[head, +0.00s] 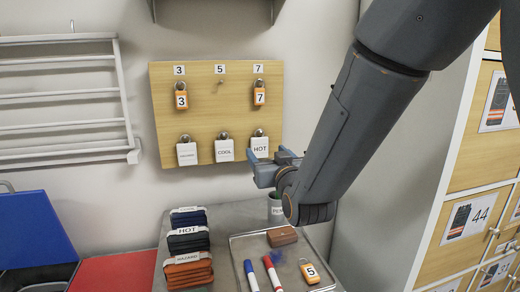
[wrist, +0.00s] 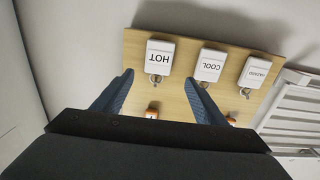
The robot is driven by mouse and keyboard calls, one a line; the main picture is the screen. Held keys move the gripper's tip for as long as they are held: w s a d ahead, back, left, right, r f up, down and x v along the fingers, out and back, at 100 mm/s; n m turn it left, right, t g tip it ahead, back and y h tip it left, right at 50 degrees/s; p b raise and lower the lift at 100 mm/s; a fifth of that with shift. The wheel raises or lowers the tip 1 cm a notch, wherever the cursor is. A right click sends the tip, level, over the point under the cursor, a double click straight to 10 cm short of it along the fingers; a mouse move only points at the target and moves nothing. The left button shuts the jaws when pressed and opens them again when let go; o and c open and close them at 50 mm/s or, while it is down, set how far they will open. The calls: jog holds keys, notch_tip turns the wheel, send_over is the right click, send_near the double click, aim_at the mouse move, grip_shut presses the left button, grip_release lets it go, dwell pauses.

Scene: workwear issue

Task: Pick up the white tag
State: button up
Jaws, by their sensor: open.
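Three white tags hang in the lower row of a wooden board. In the head view they are the left tag (head: 187,155), whose print is too small to read there, the COOL tag (head: 224,151) and the HOT tag (head: 260,147). My gripper (head: 268,168) is open and empty, in front of the board near the HOT tag. In the wrist view, which shows the tags upside down, the HOT tag (wrist: 160,57) appears just beyond the gap between my fingertips (wrist: 157,80). The COOL tag (wrist: 209,65) and the HAZARD tag (wrist: 257,72) are to its right, outside the jaws.
The board (head: 220,110) also holds orange tags 3 (head: 181,100) and 7 (head: 259,96); peg 5 is bare. Below, a tray (head: 242,240) holds markers, a brown item and orange tag 5 (head: 310,272). Folded stacks (head: 188,240) and a pen cup (head: 275,214) stand nearby. Lockers (head: 470,220) are right.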

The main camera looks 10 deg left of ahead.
aim_at(260, 144)
jog(key=shift+p+x, duration=1.55)
jog(key=shift+x, duration=2.1)
jog(key=shift+w+d+f, duration=0.1)
jog(key=shift+d, duration=0.1)
jog(key=shift+c, duration=0.5)
jog(key=c, duration=1)
